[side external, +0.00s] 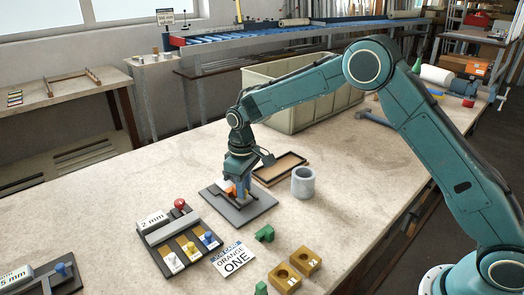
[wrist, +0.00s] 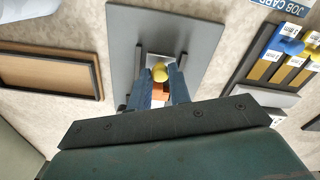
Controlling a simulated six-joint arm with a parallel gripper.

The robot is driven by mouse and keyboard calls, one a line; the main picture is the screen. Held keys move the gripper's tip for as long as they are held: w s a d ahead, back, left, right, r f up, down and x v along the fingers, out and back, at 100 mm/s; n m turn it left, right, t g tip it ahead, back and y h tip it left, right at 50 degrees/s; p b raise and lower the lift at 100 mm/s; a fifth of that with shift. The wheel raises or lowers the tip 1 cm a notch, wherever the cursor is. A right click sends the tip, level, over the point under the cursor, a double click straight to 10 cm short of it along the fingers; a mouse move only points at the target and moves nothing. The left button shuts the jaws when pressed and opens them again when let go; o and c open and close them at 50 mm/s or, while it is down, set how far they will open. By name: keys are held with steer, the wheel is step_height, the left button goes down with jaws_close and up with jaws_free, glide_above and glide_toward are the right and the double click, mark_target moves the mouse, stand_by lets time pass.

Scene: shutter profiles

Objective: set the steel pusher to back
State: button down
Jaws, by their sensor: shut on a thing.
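A grey plate (side external: 258,205) lies flat on the bench, with dark rails (wrist: 184,66) on it in the wrist view.
A shallow wooden tray (side external: 281,168) and a grey cup (side external: 303,182) stand close to the plate. A large bin (side external: 285,110) stands behind.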

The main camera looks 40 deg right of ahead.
steer(key=shift+s, duration=2.45)
steer(key=c, duration=1.3)
jaws_free()
steer(key=shift+r, duration=0.1)
steer(key=shift+w+r, duration=0.1)
steer(key=shift+r, duration=0.3)
step_height(320, 180, up, 13)
